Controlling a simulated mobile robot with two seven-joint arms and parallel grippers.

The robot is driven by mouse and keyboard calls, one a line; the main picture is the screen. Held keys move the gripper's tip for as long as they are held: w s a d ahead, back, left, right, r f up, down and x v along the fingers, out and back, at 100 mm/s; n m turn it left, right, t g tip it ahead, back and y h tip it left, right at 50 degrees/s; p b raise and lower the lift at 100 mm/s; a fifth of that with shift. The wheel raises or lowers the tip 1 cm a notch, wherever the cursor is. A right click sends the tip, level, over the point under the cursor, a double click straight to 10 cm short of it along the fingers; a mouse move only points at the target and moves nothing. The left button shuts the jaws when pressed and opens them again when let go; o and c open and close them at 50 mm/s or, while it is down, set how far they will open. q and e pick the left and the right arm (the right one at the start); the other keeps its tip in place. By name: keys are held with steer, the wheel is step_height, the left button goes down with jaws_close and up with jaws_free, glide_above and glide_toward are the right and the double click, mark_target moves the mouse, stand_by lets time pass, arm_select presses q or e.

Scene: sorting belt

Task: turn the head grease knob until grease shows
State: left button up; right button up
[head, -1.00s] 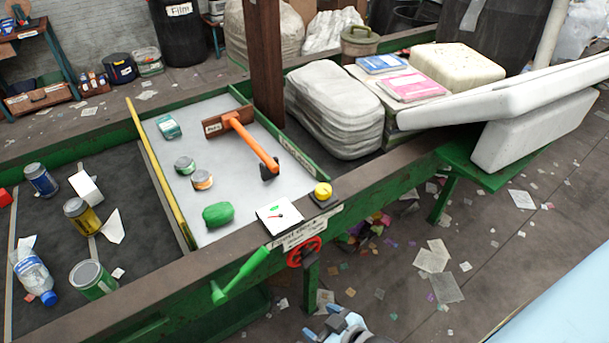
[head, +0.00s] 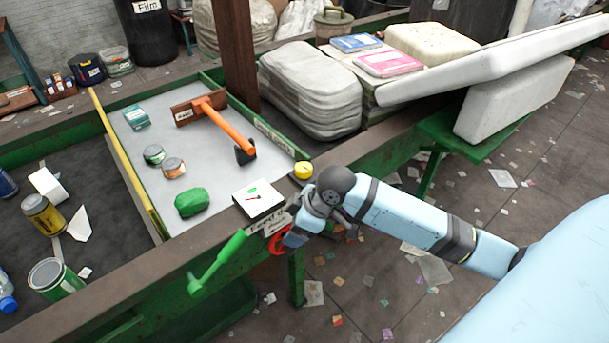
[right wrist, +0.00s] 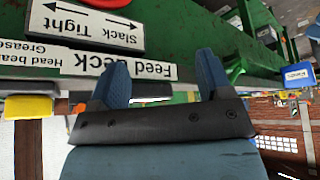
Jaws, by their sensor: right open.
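The yellow knob (head: 303,170) sits on the frame's top edge beside a small white dial box (head: 258,200). In the right wrist view a yellow part (right wrist: 28,106) shows at the left, by an upside-down label reading "Head bea... Grease" (right wrist: 28,55). My right gripper (head: 288,239) is at the front of the green frame, below the knob and beside the red handwheel (head: 273,243), which it partly covers. In the wrist view the right gripper's fingers (right wrist: 162,76) are apart with nothing between them, pointing at the "Feed Deck" label (right wrist: 135,69). No grease is visible. My left gripper is out of view.
A green lever (head: 216,264) sticks out from the frame left of my right gripper. A "Slack Tight" plate (right wrist: 88,25) is in the wrist view. An orange-handled tool (head: 225,125) and a green lump (head: 191,203) lie on the pale deck. The littered floor is open at right.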

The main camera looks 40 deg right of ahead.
mark_target(304, 166)
steer(key=w+d+r+n+g, duration=0.1)
steer(key=w+d+r, duration=0.4)
steer(key=d+r, duration=0.3)
steer(key=w+d+r, duration=0.4)
steer(key=d+r, duration=0.3)
steer(key=r, duration=0.1)
steer(key=shift+h, duration=0.3)
steer(key=x, duration=1.4)
steer(key=shift+s+d, duration=0.1)
steer(key=shift+s, duration=0.05)
steer(key=c, duration=0.9)
